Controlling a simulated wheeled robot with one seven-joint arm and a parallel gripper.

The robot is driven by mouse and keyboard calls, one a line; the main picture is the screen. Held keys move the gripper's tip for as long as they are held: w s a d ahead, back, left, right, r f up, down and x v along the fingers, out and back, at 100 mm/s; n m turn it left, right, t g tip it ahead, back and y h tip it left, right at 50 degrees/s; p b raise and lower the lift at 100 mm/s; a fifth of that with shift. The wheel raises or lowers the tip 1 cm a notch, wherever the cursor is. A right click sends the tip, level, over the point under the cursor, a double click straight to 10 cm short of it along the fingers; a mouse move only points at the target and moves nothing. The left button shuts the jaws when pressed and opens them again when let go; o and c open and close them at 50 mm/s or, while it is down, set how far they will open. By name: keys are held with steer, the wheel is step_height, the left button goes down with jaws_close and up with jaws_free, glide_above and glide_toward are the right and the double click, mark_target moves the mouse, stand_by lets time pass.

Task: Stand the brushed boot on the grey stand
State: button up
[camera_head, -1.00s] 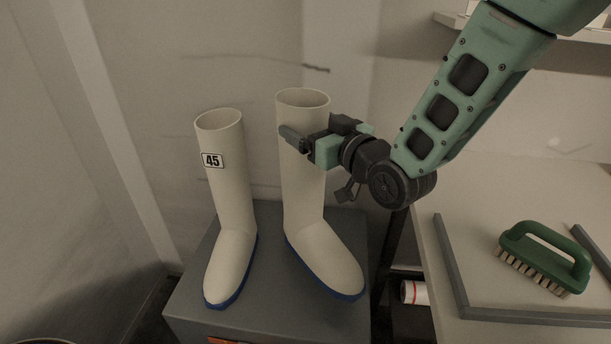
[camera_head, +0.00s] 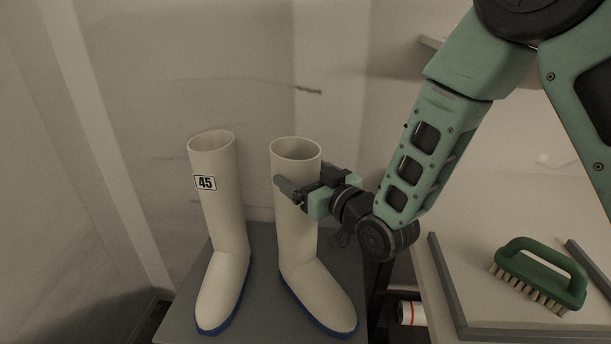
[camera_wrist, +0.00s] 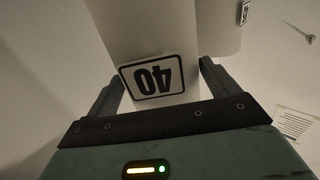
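The boot at my gripper is a tall cream boot (camera_head: 297,235) with a blue sole, on the right of the grey stand (camera_head: 262,300). It is upright, toe towards the lower right, and its sole looks level with the stand top. In the wrist view its shaft (camera_wrist: 150,30) carries a "40" label. My gripper (camera_head: 300,193) is shut on the upper shaft, one finger on each side; it shows in the wrist view too (camera_wrist: 165,85). A matching boot (camera_head: 223,250) labelled "45" stands upright to its left, with a gap between them.
A green brush (camera_head: 540,275) lies on the pale bench (camera_head: 460,235) at the right, inside a low grey rim (camera_head: 447,285). A white roll with a red band (camera_head: 411,313) lies between stand and bench. The wall is close behind the boots.

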steer(key=shift+o, duration=1.1)
steer(key=shift+r, duration=0.1)
